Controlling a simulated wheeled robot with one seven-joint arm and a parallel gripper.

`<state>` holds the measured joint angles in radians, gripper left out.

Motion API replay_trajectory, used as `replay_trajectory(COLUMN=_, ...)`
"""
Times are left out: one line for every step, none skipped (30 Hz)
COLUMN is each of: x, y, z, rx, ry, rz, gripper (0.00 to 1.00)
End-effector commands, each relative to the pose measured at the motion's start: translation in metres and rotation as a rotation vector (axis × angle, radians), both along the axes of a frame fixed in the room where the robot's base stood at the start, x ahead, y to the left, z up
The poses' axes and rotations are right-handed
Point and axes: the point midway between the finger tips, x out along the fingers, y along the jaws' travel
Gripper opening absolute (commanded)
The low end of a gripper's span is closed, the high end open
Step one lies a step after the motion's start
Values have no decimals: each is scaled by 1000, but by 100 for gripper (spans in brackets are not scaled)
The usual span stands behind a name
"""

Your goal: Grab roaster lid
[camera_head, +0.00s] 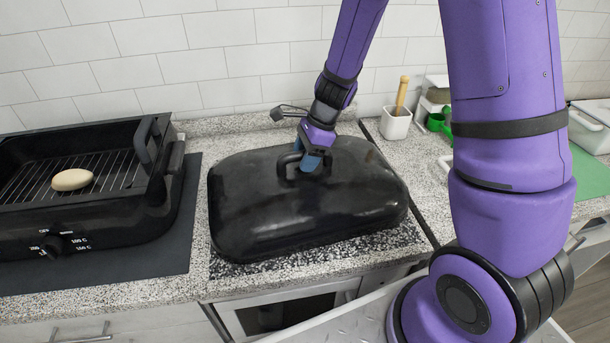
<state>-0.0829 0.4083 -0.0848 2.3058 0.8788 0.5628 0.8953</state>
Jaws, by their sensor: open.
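The black roaster lid (260,203) lies on the counter in the middle of the head view, with its loop handle (288,168) on top. My gripper (311,163) is at the handle, its fingers pointing down by the right part of the loop. The gripper is open; whether its fingers touch or straddle the handle bar cannot be made out. The black roaster base (70,235) stands open on the left, with a wire rack and a pale oval item (72,180) on the rack.
A dark mat (180,255) lies under the roaster base. A white holder (395,124) with a wooden-handled tool, a green item (440,122) and containers stand at the back right. A tiled wall rises behind the counter. An open drawer or door shows below at the front.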

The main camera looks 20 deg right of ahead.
Motion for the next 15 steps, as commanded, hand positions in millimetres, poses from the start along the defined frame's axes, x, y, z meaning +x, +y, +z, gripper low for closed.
replay_trajectory(x=0, y=0, z=0, rx=0, ry=0, rz=0, gripper=56)
replay_trajectory(x=0, y=0, z=-1, rx=0, ry=0, rz=0, gripper=56)
replay_trajectory(x=0, y=0, z=-1, rx=0, ry=0, rz=0, gripper=56)
replay_trajectory(x=0, y=0, z=-1, rx=0, ry=0, rz=0, gripper=56)
replay_trajectory(x=0, y=0, z=-1, rx=0, ry=0, rz=0, gripper=56)
replay_trajectory(x=0, y=0, z=-1, rx=0, ry=0, rz=0, gripper=56)
replay_trajectory(x=0, y=0, z=-1, rx=0, ry=0, rz=0, gripper=56)
replay_trajectory(x=0, y=0, z=-1, rx=0, ry=0, rz=0, gripper=56)
replay_trajectory(x=0, y=0, z=-1, rx=0, ry=0, rz=0, gripper=52)
replay_trajectory(x=0, y=0, z=-1, rx=0, ry=0, rz=0, gripper=45)
replay_trajectory(x=0, y=0, z=-1, rx=0, ry=0, rz=0, gripper=38)
replay_trajectory(x=0, y=0, z=-1, rx=0, ry=0, rz=0, gripper=29)
replay_trajectory(x=0, y=0, z=-1, rx=0, ry=0, rz=0, gripper=22)
replay_trajectory(x=0, y=0, z=0, rx=0, ry=0, rz=0, gripper=15)
replay_trajectory(x=0, y=0, z=0, rx=0, ry=0, rz=0, gripper=6)
